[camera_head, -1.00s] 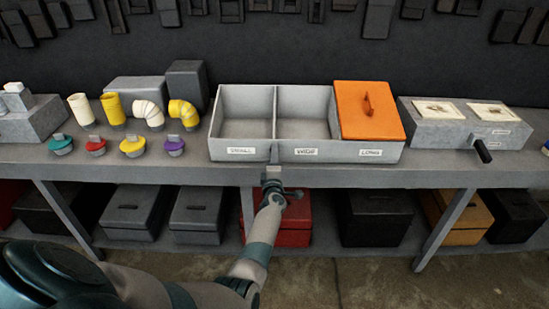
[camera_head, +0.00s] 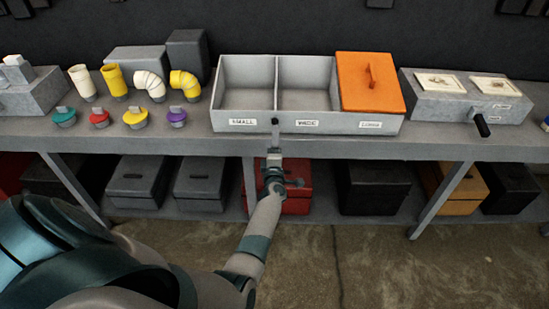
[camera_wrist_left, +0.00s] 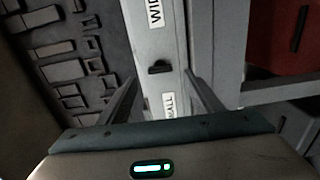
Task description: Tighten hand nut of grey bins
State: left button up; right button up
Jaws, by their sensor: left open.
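The grey bins (camera_head: 222,124) stand on the bench as one open box with compartments labelled SMALL, WIDE and a third covered by an orange lid (camera_head: 371,84). The hand nut, a small dark knob (camera_head: 275,121), sits on the front face between the SMALL and WIDE labels. It also shows in the left wrist view as a dark knob (camera_wrist_left: 159,67). My left gripper (camera_head: 274,152) is open and empty, in front of and below the knob. In the left wrist view its fingers (camera_wrist_left: 162,80) are spread to either side of the knob, apart from it.
Several white and yellow pipe pieces (camera_head: 113,77) and coloured caps (camera_head: 135,118) stand left of the bins. A grey block with a dark handle (camera_head: 481,125) stands to the right. The bench edge (camera_head: 350,147) and a red box (camera_head: 297,190) on the lower shelf are near my left arm.

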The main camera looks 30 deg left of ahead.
pick_arm(q)
jog(key=p+v, duration=0.2)
jog(key=v, duration=0.8)
jog(key=s+d+f+m+g+h+b, duration=0.1)
jog(key=s+d+f+m+h+b, duration=0.2)
jog(key=f, duration=0.7)
jog(key=s+d+f+m+h+b, duration=0.1)
jog(key=s+d+f+m+h, duration=0.3)
jog(key=f, duration=0.6)
jog(key=s+d+f+m+g+h+b, duration=0.1)
jog(key=s+d+f+m+b, duration=0.2)
jog(key=f, duration=0.4)
jog(key=s+d+f+m+g, duration=0.2)
jog(key=s+f+m, duration=0.1)
jog(key=s+f, duration=0.3)
jog(key=s+d+f+m+g+h+b, duration=0.1)
jog(key=s+d+f+m+b, duration=0.15)
jog(key=f, duration=0.55)
jog(key=s+f+m+g+b, duration=0.2)
jog(key=s+f, duration=0.5)
jog(key=s, duration=0.6)
jog(key=s+f+m+g+b, duration=0.2)
jog(key=s+f+m+g, duration=0.2)
jog(key=s, duration=0.9)
jog(key=s+a+f+m+g+b, duration=0.1)
jog(key=s+f+m, duration=0.4)
jog(key=s+f, duration=0.6)
jog(key=shift+s+g+h+b, duration=0.3)
jog(key=shift+s+g+b, duration=0.15)
jog(key=shift+s+g, duration=0.7)
